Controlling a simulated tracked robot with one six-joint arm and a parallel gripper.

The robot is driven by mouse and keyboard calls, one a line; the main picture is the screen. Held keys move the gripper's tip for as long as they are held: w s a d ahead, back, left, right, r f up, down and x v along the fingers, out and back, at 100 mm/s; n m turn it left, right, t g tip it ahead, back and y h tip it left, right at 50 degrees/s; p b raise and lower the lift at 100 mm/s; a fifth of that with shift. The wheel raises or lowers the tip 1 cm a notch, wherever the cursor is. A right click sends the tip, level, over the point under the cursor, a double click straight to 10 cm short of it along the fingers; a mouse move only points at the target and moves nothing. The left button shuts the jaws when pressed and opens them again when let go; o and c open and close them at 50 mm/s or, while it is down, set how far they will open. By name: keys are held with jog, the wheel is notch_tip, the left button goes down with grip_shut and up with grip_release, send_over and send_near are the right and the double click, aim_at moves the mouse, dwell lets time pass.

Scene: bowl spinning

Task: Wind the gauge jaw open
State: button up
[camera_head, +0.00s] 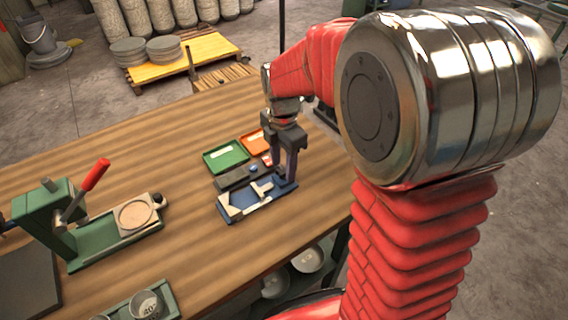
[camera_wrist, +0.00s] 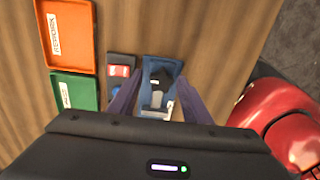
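The gauge is a blue block-like fixture (camera_head: 236,212) on the wooden bench, with a pale T-shaped metal piece (camera_head: 262,188) and a pale angled piece at its left end. In the wrist view its blue body (camera_wrist: 149,66) lies between my fingers, with a dark knob-like part (camera_wrist: 160,78) and a pale bar on it. My gripper (camera_head: 281,166) points down at the gauge's far right end. In the wrist view my gripper's fingers (camera_wrist: 158,92) are apart, one each side of the gauge. Whether they touch it I cannot tell. The jaw's gap is too small to read.
A dark box (camera_head: 233,180) with a blue and a red part sits beside the gauge. Green (camera_head: 226,157) and orange (camera_head: 254,142) trays lie behind. A green press with a red handle (camera_head: 97,174) stands at left. Bare bench lies between press and gauge.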

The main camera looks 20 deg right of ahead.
aim_at(283, 169)
jog(key=shift+o, duration=0.5)
jog(key=shift+s, duration=0.1)
notch_tip(283, 169, up, 14)
jog(key=shift+f, duration=0.15)
dwell(0.6)
